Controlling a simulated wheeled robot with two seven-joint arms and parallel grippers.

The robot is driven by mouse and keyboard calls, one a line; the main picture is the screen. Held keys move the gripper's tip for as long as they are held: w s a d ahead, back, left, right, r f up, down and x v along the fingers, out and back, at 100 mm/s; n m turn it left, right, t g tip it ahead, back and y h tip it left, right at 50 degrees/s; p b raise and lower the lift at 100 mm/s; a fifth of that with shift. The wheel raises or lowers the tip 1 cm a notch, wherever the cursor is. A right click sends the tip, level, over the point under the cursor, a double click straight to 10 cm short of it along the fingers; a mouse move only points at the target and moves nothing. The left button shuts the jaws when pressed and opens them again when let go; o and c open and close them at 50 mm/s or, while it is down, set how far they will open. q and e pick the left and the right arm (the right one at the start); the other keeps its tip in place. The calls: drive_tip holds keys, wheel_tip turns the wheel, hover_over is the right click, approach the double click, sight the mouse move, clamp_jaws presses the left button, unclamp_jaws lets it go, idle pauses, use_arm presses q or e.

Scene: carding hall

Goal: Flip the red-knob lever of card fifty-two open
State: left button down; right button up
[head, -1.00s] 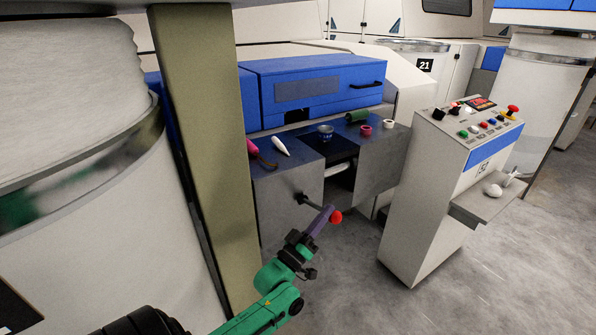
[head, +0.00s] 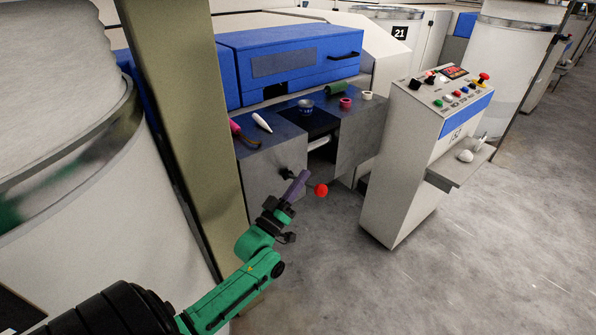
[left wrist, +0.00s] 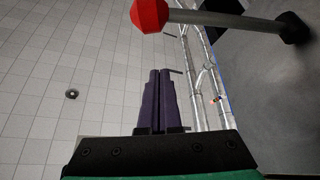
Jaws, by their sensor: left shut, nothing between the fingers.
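The lever's red knob (head: 321,190) sits at the end of a dark rod that comes from a dark pivot (head: 287,174) on the front of the grey metal cabinet. In the left wrist view the red knob (left wrist: 150,14) is at the top, with the rod (left wrist: 220,19) running right to its pivot. My left gripper (head: 302,177) has purple fingers, shut and empty. In the head view its tips overlap the rod between pivot and knob. In the wrist view the fingertips (left wrist: 160,72) show below the rod, apart from it. My right gripper is out of view.
A control console (head: 425,150) marked 52 stands right of the cabinet, with a side shelf (head: 462,170). A tan post (head: 180,120) and a large white can (head: 80,230) stand at left. The cabinet top (head: 275,125) holds several small items. Floor at right is clear.

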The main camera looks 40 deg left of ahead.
use_arm(q)
drive_tip(key=v, duration=0.8)
drive_tip(key=shift+s+d+f+b, duration=0.25)
drive_tip(key=shift+s+b, duration=0.05)
